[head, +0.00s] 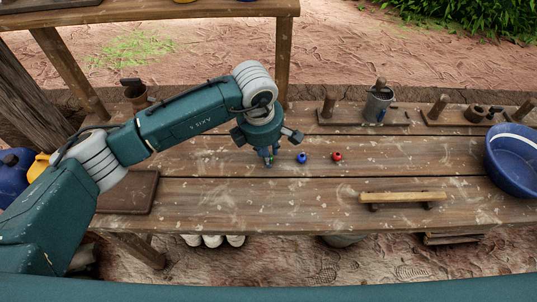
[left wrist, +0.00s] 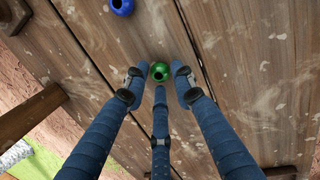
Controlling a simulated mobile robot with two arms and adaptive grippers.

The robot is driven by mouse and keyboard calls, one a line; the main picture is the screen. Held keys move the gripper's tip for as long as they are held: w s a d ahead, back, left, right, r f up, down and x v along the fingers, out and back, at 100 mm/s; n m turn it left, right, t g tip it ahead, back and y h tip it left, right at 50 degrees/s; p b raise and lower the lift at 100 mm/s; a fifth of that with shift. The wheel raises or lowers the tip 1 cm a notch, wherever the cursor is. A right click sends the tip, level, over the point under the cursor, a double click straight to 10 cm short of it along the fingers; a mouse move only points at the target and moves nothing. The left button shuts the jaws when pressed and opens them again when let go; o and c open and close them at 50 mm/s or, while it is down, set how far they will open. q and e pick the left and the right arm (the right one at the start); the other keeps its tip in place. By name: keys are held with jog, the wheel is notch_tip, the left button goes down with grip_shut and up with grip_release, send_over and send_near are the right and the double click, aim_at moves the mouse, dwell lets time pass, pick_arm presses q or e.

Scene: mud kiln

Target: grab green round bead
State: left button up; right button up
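The green round bead (left wrist: 159,72) lies on the wooden table (head: 250,205), with its hole facing up in the left wrist view. My left gripper (left wrist: 160,76) has its three blue fingers spread around the bead, with small gaps between them and it. In the head view my left gripper (head: 267,160) points straight down at the table, and its fingers mostly hide the green bead. My right gripper is in neither view.
A blue bead (head: 302,158) and a red bead (head: 337,157) lie to the right of my gripper. A wooden bar (head: 402,197), a grey metal mug (head: 378,105) and a blue basin (head: 512,155) stand farther right. A dark board (head: 128,192) lies at left.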

pick_arm(q)
jog(key=shift+w+f, duration=0.1)
jog(key=shift+f, duration=0.4)
jog(key=shift+c, duration=0.2)
jog(key=c, duration=0.4)
jog(key=shift+c, duration=0.2)
